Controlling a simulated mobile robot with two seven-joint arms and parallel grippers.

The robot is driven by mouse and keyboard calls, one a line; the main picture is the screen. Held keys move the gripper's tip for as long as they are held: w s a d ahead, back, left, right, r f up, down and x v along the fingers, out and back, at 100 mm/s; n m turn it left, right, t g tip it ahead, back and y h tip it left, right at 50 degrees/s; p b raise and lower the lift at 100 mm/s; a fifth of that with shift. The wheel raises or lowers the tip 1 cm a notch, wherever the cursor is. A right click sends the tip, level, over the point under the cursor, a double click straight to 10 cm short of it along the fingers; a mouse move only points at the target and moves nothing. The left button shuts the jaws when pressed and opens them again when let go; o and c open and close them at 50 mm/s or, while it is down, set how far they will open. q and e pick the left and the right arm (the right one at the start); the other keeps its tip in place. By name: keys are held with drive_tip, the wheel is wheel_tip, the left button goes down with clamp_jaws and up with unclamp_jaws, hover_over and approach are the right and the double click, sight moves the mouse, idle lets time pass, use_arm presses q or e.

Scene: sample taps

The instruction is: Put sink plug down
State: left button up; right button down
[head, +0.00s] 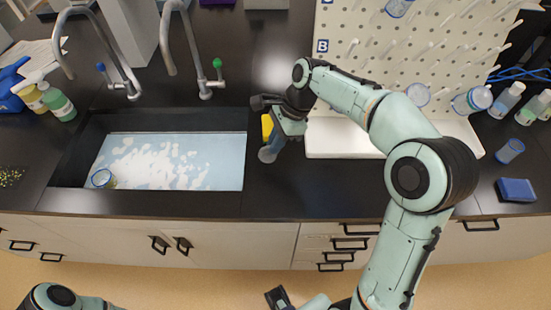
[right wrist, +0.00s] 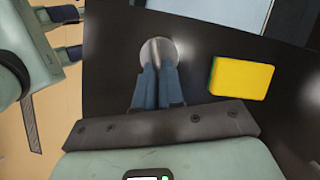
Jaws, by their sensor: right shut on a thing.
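The sink plug (head: 268,155) is a small grey disc at the counter just right of the sink. It also shows in the right wrist view (right wrist: 158,50) as a shiny round disc at the fingertips. My right gripper (head: 272,148) points down and is shut on the plug. Its blue fingers (right wrist: 157,75) are close together and hide part of it. I cannot tell whether the plug touches the counter. My left gripper (right wrist: 66,35) shows at the left of the right wrist view, with its two fingers apart and nothing seen between them.
A yellow sponge (head: 267,127) lies close behind the right gripper; it also shows in the right wrist view (right wrist: 242,75). A white tray (head: 335,146) under the pegboard (head: 335,75) stands to the right. Bare counter (head: 300,195) lies in front.

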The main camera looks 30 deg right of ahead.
drive_tip(key=shift+f+b, duration=0.4)
drive_tip(key=shift+f, duration=2.65)
drive_tip(key=shift+f, duration=0.1)
drive_tip(key=shift+f, duration=0.1)
drive_tip(key=c, duration=1.3)
unclamp_jaws()
drive_tip(key=shift+o, duration=0.2)
drive_tip(key=w+p+v, duration=0.1)
drive_tip(key=p+v, duration=0.1)
drive_tip(key=v, duration=1)
drive_tip(key=shift+s+r, duration=0.2)
drive_tip(key=shift+s, duration=0.25)
